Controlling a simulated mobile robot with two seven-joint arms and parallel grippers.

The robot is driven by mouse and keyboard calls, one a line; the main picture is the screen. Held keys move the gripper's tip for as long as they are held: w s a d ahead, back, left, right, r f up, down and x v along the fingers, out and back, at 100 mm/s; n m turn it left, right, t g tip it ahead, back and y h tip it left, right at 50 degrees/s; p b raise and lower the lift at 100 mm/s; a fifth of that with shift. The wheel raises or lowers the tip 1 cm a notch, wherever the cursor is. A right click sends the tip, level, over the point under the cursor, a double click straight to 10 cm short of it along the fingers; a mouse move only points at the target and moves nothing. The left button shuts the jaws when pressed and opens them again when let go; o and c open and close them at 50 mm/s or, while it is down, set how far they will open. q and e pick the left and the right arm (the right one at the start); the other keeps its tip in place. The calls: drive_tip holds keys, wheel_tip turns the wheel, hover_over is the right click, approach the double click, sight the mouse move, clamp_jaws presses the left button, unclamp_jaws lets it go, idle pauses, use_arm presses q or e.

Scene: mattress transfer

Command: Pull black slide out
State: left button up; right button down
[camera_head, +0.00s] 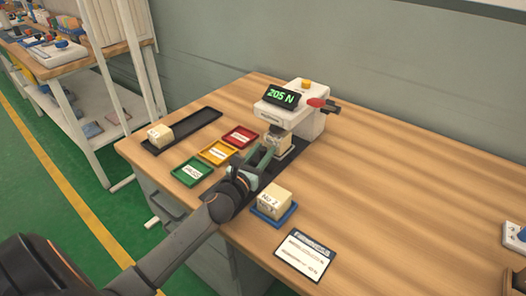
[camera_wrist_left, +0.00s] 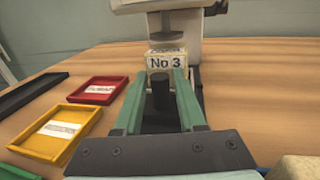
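The black slide (camera_head: 284,170) runs out from under the white press (camera_head: 303,117) toward the front of the table, partly hidden by my left gripper. A pale block labelled No 3 (camera_wrist_left: 166,62) sits at the slide's press end, under the round press disc (camera_wrist_left: 167,42); it also shows in the head view (camera_head: 276,140). An upright black post (camera_wrist_left: 161,88) stands in front of the block. My left gripper (camera_head: 263,157) has its green fingers on either side of this post, with a visible gap on each side. My right gripper is not in view.
Red (camera_head: 240,137), yellow (camera_head: 217,153) and green (camera_head: 193,171) trays stand left of the slide. A long black tray (camera_head: 199,121) holds one block. A No 2 block (camera_head: 274,200) sits on a blue tray, with a card (camera_head: 303,255) nearby. The table's right is mostly clear.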

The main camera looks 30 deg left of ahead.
use_arm(q)
drive_tip(key=shift+w, duration=0.25)
clamp_jaws()
idle(1.4)
